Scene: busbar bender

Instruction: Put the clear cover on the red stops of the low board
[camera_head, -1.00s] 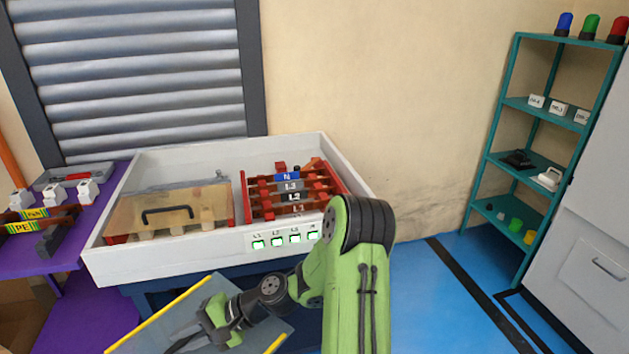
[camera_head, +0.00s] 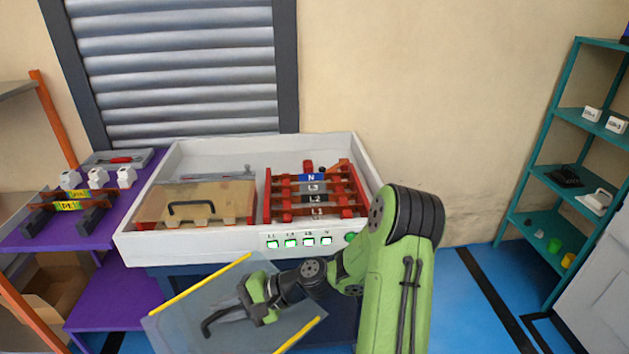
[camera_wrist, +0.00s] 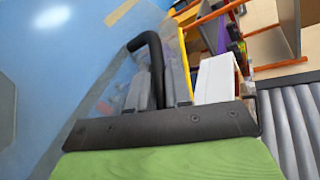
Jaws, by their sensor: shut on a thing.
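The clear cover (camera_head: 180,323) is a see-through sheet with two yellow edges and a black handle (camera_head: 207,327). My gripper (camera_head: 243,300) is shut on the handle and holds the cover tilted in front of the white box, below its front wall. In the wrist view the handle (camera_wrist: 150,48) bends out between the fingers of my gripper (camera_wrist: 160,85). The white box (camera_head: 190,247) holds busbars (camera_head: 313,187) labelled N, L3, L2 and L1 on red supports at right. At left it holds a tan panel (camera_head: 195,193) with a black handle and red pieces at its ends. Which part is the low board is unclear.
A purple table (camera_head: 110,228) with busbar pieces labelled PE and several white parts stands at left. A teal shelf (camera_head: 548,172) stands at right. Blue floor (camera_head: 470,300) is clear between box and shelf. A grey shutter (camera_head: 170,70) is behind.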

